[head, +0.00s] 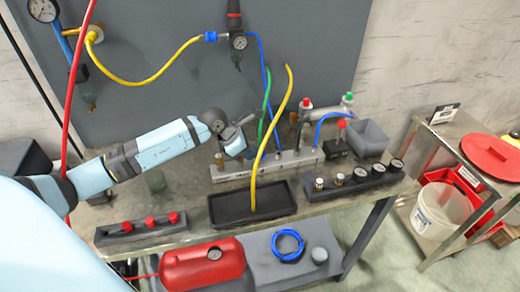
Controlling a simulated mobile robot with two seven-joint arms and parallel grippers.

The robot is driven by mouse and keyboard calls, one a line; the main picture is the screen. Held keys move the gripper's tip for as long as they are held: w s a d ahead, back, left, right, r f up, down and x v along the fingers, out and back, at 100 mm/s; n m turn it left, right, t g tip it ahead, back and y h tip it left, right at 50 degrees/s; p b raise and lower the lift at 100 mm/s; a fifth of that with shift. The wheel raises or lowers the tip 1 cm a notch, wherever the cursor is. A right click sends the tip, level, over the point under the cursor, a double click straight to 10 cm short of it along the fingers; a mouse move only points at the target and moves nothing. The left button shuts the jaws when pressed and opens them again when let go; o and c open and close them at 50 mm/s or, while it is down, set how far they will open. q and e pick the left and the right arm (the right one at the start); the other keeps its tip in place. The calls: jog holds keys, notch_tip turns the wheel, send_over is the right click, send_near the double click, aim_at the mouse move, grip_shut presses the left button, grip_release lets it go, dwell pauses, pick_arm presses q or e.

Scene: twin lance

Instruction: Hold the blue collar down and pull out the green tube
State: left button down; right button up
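The green tube (265,105) rises from the grey manifold block (228,173) on the bench, partly behind the yellow tube (270,140). The blue collar at its foot is too small and too covered to make out. My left gripper (247,134) comes in from the left above the manifold's left part, just left of the green tube. Its fingers look spread, with nothing seen between them. I cannot tell whether it touches the tube. My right gripper is not in view.
A blue tube (263,75) also runs down to the manifold. A black tray (228,217) lies in front, where the yellow tube ends. A gauge block (350,185), grey bin (369,137) and red-knobbed block (140,233) stand on the bench. A red hose (75,75) hangs at left.

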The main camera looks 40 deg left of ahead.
pick_arm(q)
jog(key=shift+a+r+p, duration=0.15)
jog(key=shift+r+p, duration=0.25)
jog(key=shift+r, duration=0.5)
jog(key=shift+r+p, duration=0.4)
jog(key=shift+r, duration=0.55)
jog(key=shift+s+r, duration=0.1)
jog(key=shift+r, duration=0.05)
jog(key=b+v, duration=0.1)
jog(key=v, duration=1.2)
jog(key=shift+r+b, duration=0.15)
jog(key=shift+b, duration=0.25)
jog(key=shift+s, duration=0.1)
